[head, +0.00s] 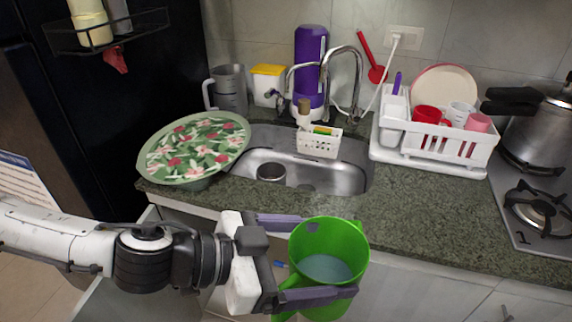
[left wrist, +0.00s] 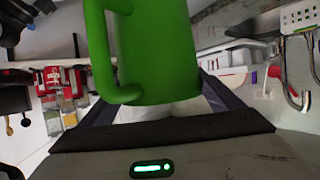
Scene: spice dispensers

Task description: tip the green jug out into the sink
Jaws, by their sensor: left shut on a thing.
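The green jug (head: 357,245) is in the lower middle of the head view, in front of the counter's front edge. It is roughly upright, its mouth faces the camera, and pale bluish contents show inside. My left gripper (head: 325,258) is shut on it, one finger on each side. The jug (left wrist: 160,55) also fills the middle of the left wrist view, with its handle on the left. My right gripper is out of view.
A floral tray (head: 190,150) overlaps the sink's left side. A white caddy (head: 318,144) and a curved tap (head: 345,55) stand over the sink's back. A white dish rack (head: 440,145) is to the right, with a pot (head: 540,130) beyond. The counter front right is clear.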

